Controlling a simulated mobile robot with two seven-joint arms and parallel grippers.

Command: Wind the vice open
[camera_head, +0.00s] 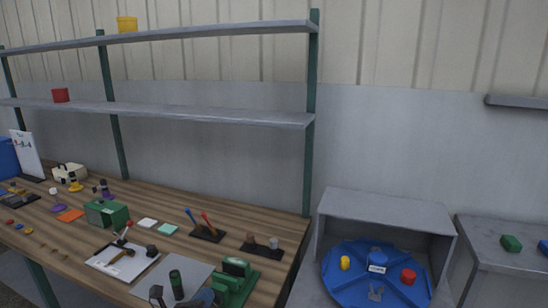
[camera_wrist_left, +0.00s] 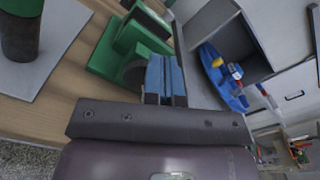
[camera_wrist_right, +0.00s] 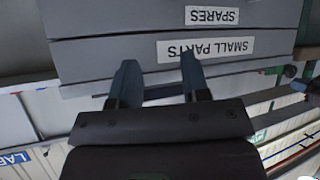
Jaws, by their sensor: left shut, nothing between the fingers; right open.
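The green vice (camera_head: 236,276) stands at the front right edge of the wooden bench, with dark parts on its body. In the left wrist view the green vice (camera_wrist_left: 130,45) shows just beyond and left of my fingers. My left gripper (camera_head: 204,297) is at the bottom of the head view, close to the vice's left side; its blue fingers (camera_wrist_left: 164,72) are together and empty. I cannot tell whether they touch the vice. The vice handle is not clearly seen. My right gripper (camera_wrist_right: 158,82) is open and empty, in front of grey drawers, and is not seen in the head view.
A blue turntable (camera_head: 335,275) sits in a grey cabinet at right. The right wrist view shows labelled drawers (camera_wrist_right: 110,55).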

